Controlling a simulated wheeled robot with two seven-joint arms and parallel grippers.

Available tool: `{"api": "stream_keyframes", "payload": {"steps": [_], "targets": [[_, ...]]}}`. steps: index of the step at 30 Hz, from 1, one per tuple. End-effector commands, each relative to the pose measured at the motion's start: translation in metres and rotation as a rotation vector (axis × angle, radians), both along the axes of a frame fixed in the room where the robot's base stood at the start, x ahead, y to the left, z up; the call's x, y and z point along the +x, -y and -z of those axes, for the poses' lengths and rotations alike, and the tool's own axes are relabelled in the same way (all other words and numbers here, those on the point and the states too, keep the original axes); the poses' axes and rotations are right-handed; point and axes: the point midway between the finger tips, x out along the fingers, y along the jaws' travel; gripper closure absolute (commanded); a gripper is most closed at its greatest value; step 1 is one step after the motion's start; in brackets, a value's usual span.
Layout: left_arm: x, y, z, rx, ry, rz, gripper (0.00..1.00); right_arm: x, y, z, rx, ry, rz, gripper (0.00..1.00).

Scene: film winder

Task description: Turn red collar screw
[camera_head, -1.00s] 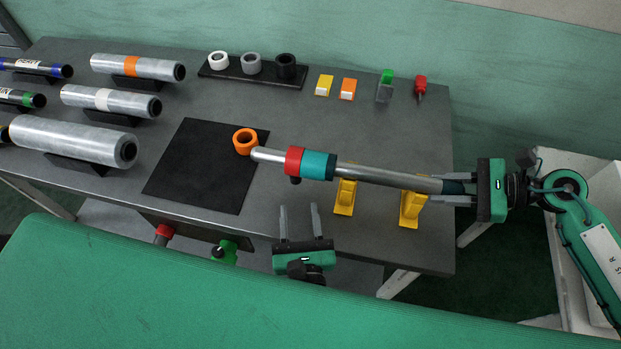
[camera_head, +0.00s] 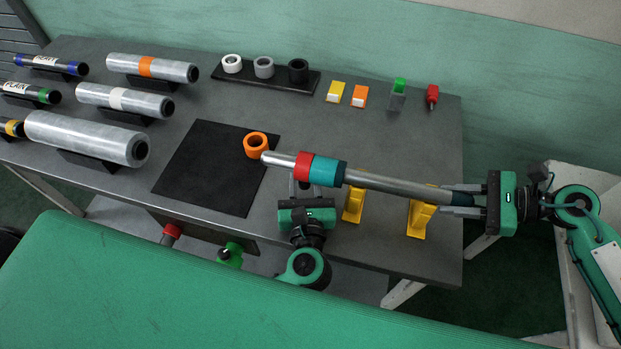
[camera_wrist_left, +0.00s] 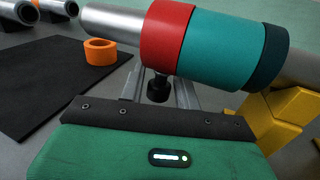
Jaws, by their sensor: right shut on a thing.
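A steel shaft (camera_head: 390,187) lies crosswise over the table's front right. It carries a red collar (camera_head: 303,165) and a teal sleeve (camera_head: 326,171); the collar also shows in the left wrist view (camera_wrist_left: 166,32). A black screw knob (camera_wrist_left: 158,92) hangs under the red collar. My left gripper (camera_head: 303,188) is below the collar, its fingers apart on either side of the knob, with visible gaps. The collar partly hides the fingertips. My right gripper (camera_head: 450,199) is shut on the shaft's right end.
Two yellow stands (camera_head: 353,206) (camera_head: 420,218) are under the shaft; contact is unclear. An orange ring (camera_head: 256,145) sits on a black mat (camera_head: 212,170) near the shaft's left end. Film rolls (camera_head: 90,135) lie at left. Rings on a black rack (camera_head: 282,83) and small items stand at the back.

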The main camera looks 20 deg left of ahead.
Motion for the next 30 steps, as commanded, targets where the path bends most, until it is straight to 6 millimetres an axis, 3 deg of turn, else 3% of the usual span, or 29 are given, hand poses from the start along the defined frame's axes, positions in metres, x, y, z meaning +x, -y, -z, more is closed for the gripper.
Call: {"api": "stream_keyframes", "payload": {"steps": [1, 4, 5, 27, 28, 30], "targets": [[-0.0001, 0.0, 0.0, 0.0, 0.0, 0.0, 0.78, 0.0004, 0.0001, -0.0006, 0.001, 0.001, 0.0, 0.92], [-0.0002, 0.0001, 0.0, 0.0, 0.0, 0.0, 0.98, 0.0004, 0.0001, -0.0006, 0.001, 0.001, 0.0, 0.92], [-0.0002, 0.0001, 0.0, 0.0, 0.0, 0.0, 1.0, 0.0004, 0.0001, -0.0006, 0.001, 0.001, 0.0, 0.92], [-0.0004, 0.0, 0.0007, 0.013, -0.001, -0.132, 1.0, 0.0003, 0.0, -0.0006, 0.001, 0.001, 0.0, 0.92], [-0.0004, 0.0001, 0.0007, 0.013, -0.001, -0.132, 0.76, 0.0003, 0.0, -0.0006, 0.001, 0.001, 0.0, 0.92], [-0.0004, 0.0001, 0.0007, 0.013, -0.001, -0.132, 0.62, 0.0003, 0.0, -0.0006, 0.001, 0.001, 0.0, 0.92]]}}
